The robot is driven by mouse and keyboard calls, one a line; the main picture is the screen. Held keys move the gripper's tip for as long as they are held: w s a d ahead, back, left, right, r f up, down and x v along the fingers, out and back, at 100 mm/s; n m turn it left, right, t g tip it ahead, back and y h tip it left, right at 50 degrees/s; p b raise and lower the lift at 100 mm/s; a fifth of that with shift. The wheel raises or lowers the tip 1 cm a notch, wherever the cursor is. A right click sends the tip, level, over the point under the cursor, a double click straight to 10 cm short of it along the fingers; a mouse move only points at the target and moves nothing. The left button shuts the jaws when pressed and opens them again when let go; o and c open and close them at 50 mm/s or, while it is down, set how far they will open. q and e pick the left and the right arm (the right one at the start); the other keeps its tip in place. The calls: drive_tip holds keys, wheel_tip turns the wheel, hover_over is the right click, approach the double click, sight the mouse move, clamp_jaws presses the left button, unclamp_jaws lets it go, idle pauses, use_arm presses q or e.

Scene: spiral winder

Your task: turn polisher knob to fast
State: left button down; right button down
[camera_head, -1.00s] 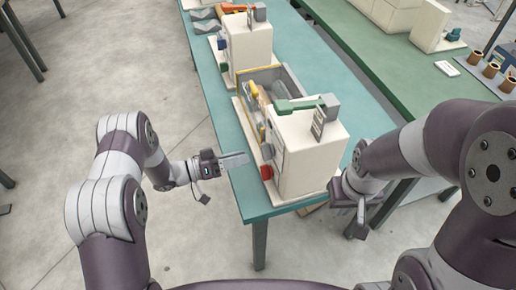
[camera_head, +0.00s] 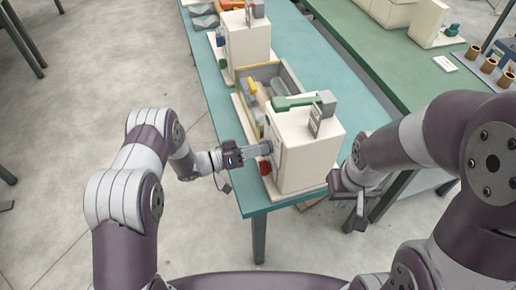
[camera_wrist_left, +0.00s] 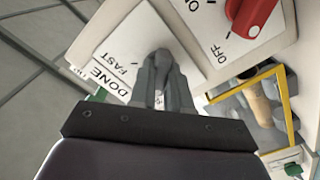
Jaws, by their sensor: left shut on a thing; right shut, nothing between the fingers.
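The polisher is a cream box-shaped machine (camera_head: 305,160) at the near end of the teal table. My left gripper (camera_head: 266,148) reaches its left face from the left. In the left wrist view, a white label plate (camera_wrist_left: 112,48) reads DONE and FAST. The left gripper (camera_wrist_left: 162,62) is shut at that plate on a small dark grey knob, mostly hidden by the fingers; I cannot tell where it points. A red switch (camera_wrist_left: 250,14) beside it has ON and OFF marks. My right gripper (camera_head: 356,208) is shut and empty, right of the machine, beyond the table edge.
A second similar machine (camera_head: 247,42) stands further back on the teal table (camera_head: 345,85). A tray with a yellow edge (camera_head: 262,68) lies behind the near machine. A green bench (camera_head: 385,60) runs along the right.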

use_arm(q)
drive_tip(key=shift+m+b, duration=6.2)
drive_tip(key=shift+m, duration=1.7)
drive_tip(key=c, duration=1.1)
unclamp_jaws()
